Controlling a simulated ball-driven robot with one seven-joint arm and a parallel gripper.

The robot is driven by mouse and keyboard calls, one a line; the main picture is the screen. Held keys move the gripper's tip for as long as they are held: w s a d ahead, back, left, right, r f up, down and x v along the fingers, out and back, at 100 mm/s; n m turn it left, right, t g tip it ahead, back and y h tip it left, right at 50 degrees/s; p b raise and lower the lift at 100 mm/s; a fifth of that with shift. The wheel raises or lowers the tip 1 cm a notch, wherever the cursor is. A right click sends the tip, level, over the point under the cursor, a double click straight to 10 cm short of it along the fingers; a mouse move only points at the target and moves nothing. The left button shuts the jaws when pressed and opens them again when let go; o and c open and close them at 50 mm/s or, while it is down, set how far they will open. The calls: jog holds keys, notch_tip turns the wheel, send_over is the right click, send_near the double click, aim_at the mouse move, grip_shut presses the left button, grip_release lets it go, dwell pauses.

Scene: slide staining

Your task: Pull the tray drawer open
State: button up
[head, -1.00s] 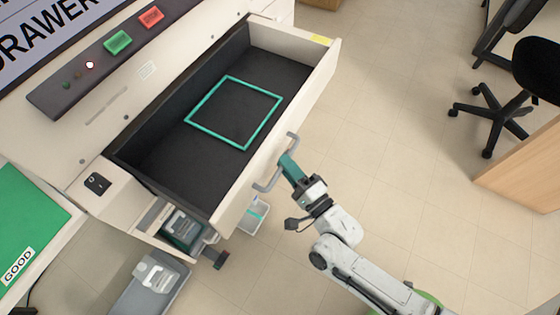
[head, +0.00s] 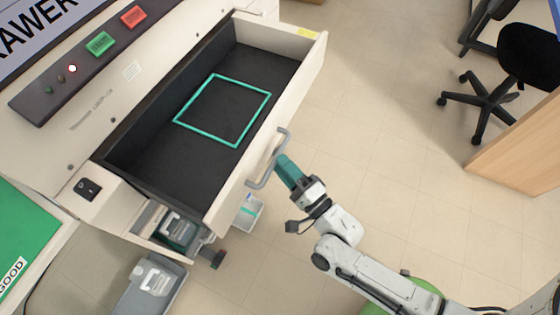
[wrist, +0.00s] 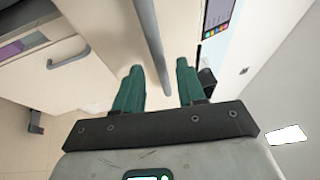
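The tray drawer (head: 285,100) stands pulled far out of the white machine, its dark inside showing with a teal square outline (head: 238,138) on its floor. Its grey bar handle (head: 264,178) is on the front panel. My gripper (head: 281,160), with teal fingers, is at the middle of the handle. In the wrist view my gripper (wrist: 160,85) has its fingers spread apart. The handle bar (wrist: 150,45) runs between them with gaps on both sides. Whether the fingertips still reach past the bar is hard to tell.
A small white tray (head: 247,212) and a grey bin (head: 150,285) sit below the drawer's near end. A green mat (head: 25,235) is at the left. A black office chair (head: 500,90) and wooden desk (head: 520,150) stand right.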

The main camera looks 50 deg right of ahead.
jog(key=v, duration=0.8)
jog(key=shift+s+b, duration=0.35)
jog(key=shift+s, duration=0.1)
jog(key=shift+w, duration=0.1)
jog(key=w+a+f+n+g+y+p, duration=0.1)
jog(key=w+a+n+g+y+p, duration=0.4)
jog(key=n+g, duration=0.55)
jog(key=s+d+r+n+g+h+p, duration=0.2)
jog(key=s+d+r+n+g+h, duration=0.1)
jog(key=s+d+r+n+g, duration=0.2)
jog(key=s+d+n+g, duration=0.2)
jog(key=s+n+g, duration=0.1)
jog(key=s+n, duration=0.1)
jog(key=shift+s+d+r, duration=0.2)
jog(key=shift+s+r, duration=0.15)
jog(key=shift+s, duration=0.5)
